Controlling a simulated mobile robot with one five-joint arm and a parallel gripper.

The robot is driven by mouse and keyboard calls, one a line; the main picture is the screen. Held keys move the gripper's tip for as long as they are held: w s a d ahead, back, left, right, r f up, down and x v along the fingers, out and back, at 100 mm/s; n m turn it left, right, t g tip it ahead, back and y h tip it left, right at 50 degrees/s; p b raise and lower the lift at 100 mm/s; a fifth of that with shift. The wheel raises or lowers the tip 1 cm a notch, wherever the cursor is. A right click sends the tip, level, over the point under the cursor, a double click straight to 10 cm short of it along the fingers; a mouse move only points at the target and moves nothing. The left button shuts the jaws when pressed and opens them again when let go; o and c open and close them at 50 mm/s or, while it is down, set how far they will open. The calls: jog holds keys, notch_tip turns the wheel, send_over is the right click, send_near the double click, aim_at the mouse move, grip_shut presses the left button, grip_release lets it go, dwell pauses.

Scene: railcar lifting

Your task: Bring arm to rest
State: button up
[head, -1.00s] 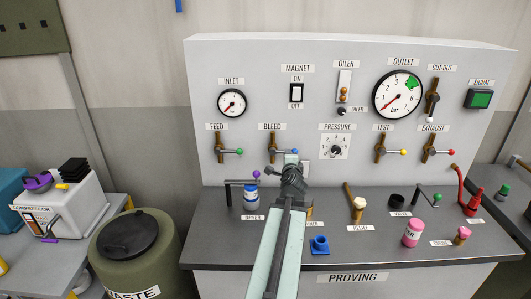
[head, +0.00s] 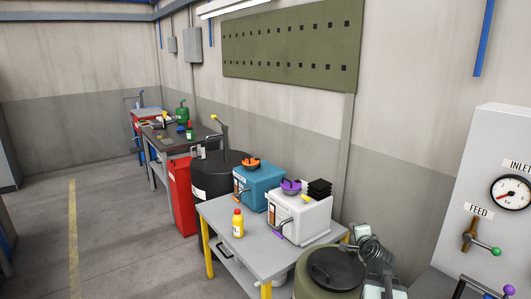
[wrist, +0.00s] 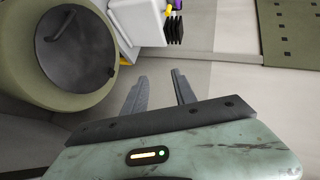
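My arm shows at the lower right of the head view, with its dark wrist end (head: 368,250) beside the olive waste drum (head: 315,285). In the wrist view my gripper (wrist: 157,82) has its two grey fingers apart with nothing between them. The gap points toward the grey wall and floor behind the drum. The drum (wrist: 30,55) with its dark lid is left of the fingers in the wrist view, apart from them. In the head view the fingertips cannot be made out clearly.
A grey table (head: 225,215) with yellow legs carries a teal box (head: 262,183), a white compressor (head: 303,212) and a yellow bottle (head: 238,224). The proving panel (head: 480,150) stands at the right. A dark drum (head: 215,172) and a workbench (head: 165,136) are farther back. The left floor is clear.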

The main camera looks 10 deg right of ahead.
jog(key=w+a+f+n+g+y, duration=0.1)
jog(key=a+f+n+g+y, duration=0.2)
jog(key=a, duration=0.8)
jog(key=a+f+n+g+y, duration=0.1)
jog(key=a+f+n, duration=0.25)
jog(key=a, duration=0.85)
jog(key=w+a+f+n+g+y, duration=0.1)
jog(key=a+f+n+y, duration=0.3)
jog(key=a, duration=0.7)
jog(key=s+a+f+n+g+h, duration=0.2)
jog(key=s+a+f+n+g, duration=0.15)
jog(key=s+a+n, duration=0.35)
jog(key=s+d+f+n+g+h, duration=0.1)
jog(key=s+d+g+h, duration=0.1)
jog(key=s+d+g, duration=0.3)
jog(key=s, duration=0.3)
jog(key=shift+s+d+f+n, duration=0.25)
jog(key=shift+s+d+n, duration=0.05)
jog(key=shift+s+n, duration=0.05)
jog(key=shift+d, duration=0.1)
